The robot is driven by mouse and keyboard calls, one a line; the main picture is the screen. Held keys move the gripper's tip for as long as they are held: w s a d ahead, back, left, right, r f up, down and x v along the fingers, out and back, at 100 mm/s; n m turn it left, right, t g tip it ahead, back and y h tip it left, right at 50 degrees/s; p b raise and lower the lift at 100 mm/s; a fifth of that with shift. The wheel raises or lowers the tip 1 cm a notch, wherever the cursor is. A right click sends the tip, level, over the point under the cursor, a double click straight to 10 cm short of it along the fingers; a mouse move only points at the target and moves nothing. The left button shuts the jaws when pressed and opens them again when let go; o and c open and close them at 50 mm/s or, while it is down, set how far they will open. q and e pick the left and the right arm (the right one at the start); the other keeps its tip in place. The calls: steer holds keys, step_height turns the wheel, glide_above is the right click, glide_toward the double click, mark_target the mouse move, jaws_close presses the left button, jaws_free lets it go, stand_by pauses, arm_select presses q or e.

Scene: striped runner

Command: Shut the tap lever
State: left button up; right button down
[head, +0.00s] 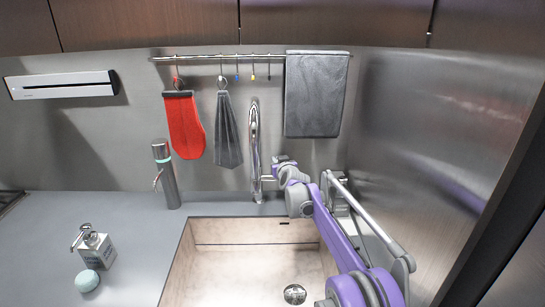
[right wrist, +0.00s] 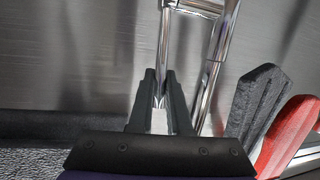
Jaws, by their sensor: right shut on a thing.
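The chrome tap (head: 254,135) stands behind the sink, with a tall curved spout. It also shows in the right wrist view (right wrist: 213,80). Its thin lever (head: 268,178) sticks out to the right, low on the tap body. In the right wrist view the lever (right wrist: 165,50) is a slim chrome rod running between my fingertips. My right gripper (head: 277,162) is beside the tap body, and its fingers (right wrist: 160,82) are shut on the lever. In the head view the arm partly hides the lever's end. My left gripper is in neither view.
The sink (head: 205,262) lies below my right arm. A red mitt (head: 184,125), a grey cloth (head: 228,130) and a grey towel (head: 313,95) hang from a rail behind. A metal wall (head: 430,140) closes the right side.

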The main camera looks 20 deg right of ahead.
steer(key=shift+r, duration=0.15)
steer(key=c, duration=0.9)
jaws_free()
steer(key=shift+o, duration=0.2)
steer(key=shift+s, duration=0.1)
steer(key=v, duration=1)
steer(key=shift+s, duration=0.35)
